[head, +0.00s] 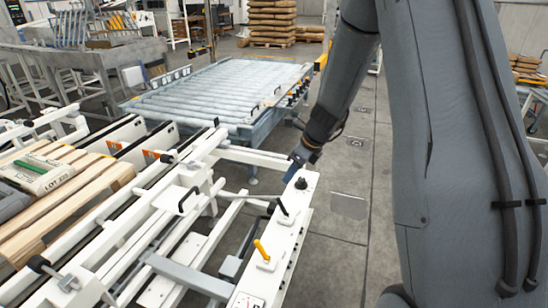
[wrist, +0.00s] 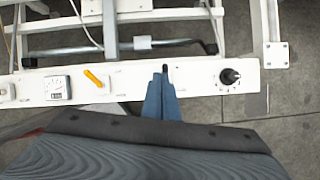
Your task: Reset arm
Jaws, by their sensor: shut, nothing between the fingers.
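My gripper (wrist: 162,92) shows in the wrist view with its blue fingers together and nothing held between them. Its tips lie over the white control panel (wrist: 200,80), right by a small black lever (wrist: 165,69); whether they touch it I cannot tell. The panel also carries a yellow lever (wrist: 93,78), a gauge (wrist: 57,88) to the left and a black knob (wrist: 229,76) to the right. The black lever (head: 282,207) and yellow lever (head: 262,250) stand nearer.
A white frame machine (head: 170,240) fills the lower left, with a wooden pallet (head: 60,215) and a sack (head: 38,174) on it. A roller conveyor (head: 215,95) lies beyond. Stacked sacks (head: 270,20) stand far back. The concrete floor (head: 350,230) right of the panel is clear.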

